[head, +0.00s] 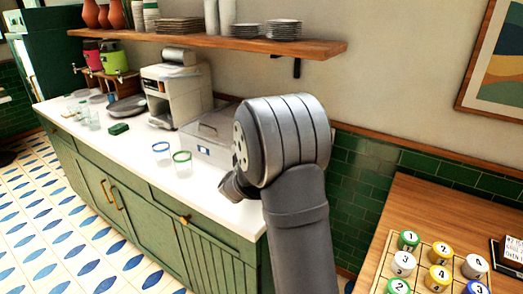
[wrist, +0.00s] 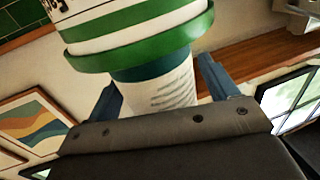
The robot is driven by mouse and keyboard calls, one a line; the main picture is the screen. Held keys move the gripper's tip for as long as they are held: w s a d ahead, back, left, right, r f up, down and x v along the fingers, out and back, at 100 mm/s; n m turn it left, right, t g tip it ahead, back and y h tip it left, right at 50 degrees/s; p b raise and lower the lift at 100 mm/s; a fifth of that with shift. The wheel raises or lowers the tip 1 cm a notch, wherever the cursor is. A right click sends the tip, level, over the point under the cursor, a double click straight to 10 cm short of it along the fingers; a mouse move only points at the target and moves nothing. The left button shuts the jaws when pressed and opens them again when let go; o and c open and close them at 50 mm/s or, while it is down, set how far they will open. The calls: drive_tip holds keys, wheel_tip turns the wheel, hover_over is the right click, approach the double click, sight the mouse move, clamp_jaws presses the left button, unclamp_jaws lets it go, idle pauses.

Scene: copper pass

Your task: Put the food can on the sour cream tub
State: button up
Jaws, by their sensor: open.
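The wrist view appears upside down against the room. In it a white tub with green stripes and a wide green rim (wrist: 140,40), seemingly the sour cream tub, fills the top. A narrower white can with a dark green band and small print (wrist: 160,92), seemingly the food can, meets that rim end to end, so it appears to stand upright on the tub. My gripper (wrist: 158,76) is open, with one finger on each side of the can. Finger contact is unclear. The can's far end is hidden behind the gripper body. The head view shows neither container.
A wooden shelf (head: 190,37) with dishes hangs above.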

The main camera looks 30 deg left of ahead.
drive_tip(key=v, duration=1.1)
drive_tip(key=shift+s, duration=0.2)
drive_tip(key=shift+w+d, duration=0.1)
drive_tip(key=shift+w, duration=0.05)
drive_tip(key=x, duration=1.1)
drive_tip(key=shift+w, duration=0.25)
drive_tip(key=shift+w+a+r, duration=0.2)
drive_tip(key=shift+r, duration=1.65)
